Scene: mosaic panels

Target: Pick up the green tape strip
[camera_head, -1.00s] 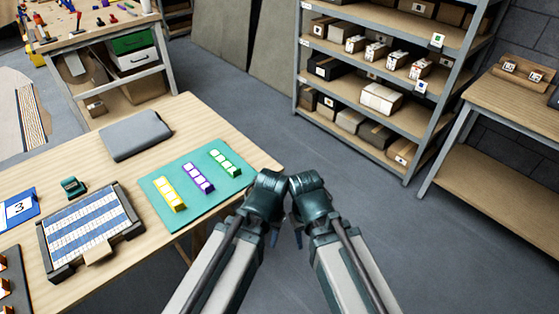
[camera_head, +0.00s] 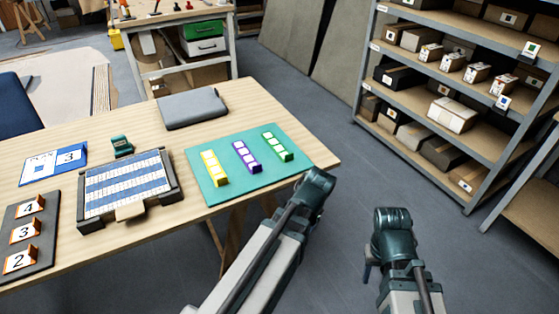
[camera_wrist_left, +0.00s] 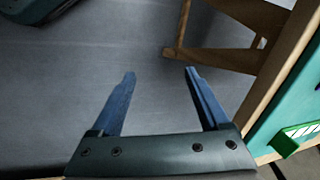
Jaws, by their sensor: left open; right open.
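The green tape strip (camera_head: 277,147), with white squares along it, lies on the right part of a teal mat (camera_head: 215,191) on the wooden table. It also shows at the lower right of the left wrist view (camera_wrist_left: 296,140). My left gripper (camera_wrist_left: 160,75) is open and empty over the floor, just off the table edge. In the head view my left gripper (camera_head: 318,188) is right of the mat, its fingers hidden. My right gripper (camera_head: 368,270) is farther right over the floor, away from the table, with a finger partly showing.
A purple strip (camera_head: 246,157) and a yellow strip (camera_head: 213,168) lie left of the green one. A blue-striped panel in a dark frame (camera_head: 82,212) and a grey case (camera_head: 190,109) share the table. A shelf rack (camera_head: 481,187) stands right; open floor lies between.

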